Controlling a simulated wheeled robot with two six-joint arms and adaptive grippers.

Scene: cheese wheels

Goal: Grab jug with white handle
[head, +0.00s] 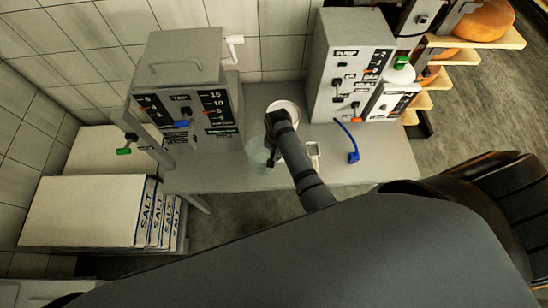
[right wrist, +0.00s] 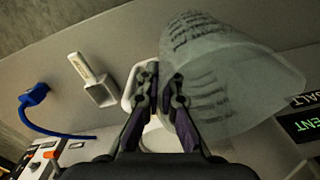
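The jug with the white handle is a translucent beaker with dark measuring marks. In the right wrist view the jug (right wrist: 225,75) is just right of my fingers, and its white handle (right wrist: 129,96) shows at their left. In the head view the jug (head: 261,153) is at the table's front edge, left of my right arm. My right gripper (right wrist: 163,74) has its fingertips close together at the handle. The fingers cover part of it, so I cannot tell whether they are clamped on it. My left gripper is not in view.
A white round vessel (head: 284,104) stands behind my right wrist on the grey table (head: 220,177). A small white-handled tool (head: 313,150) and a blue cabled item (head: 353,156) lie to the right. Machines (head: 180,85) (head: 347,60) flank the space. Salt boxes (head: 90,211) stand left.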

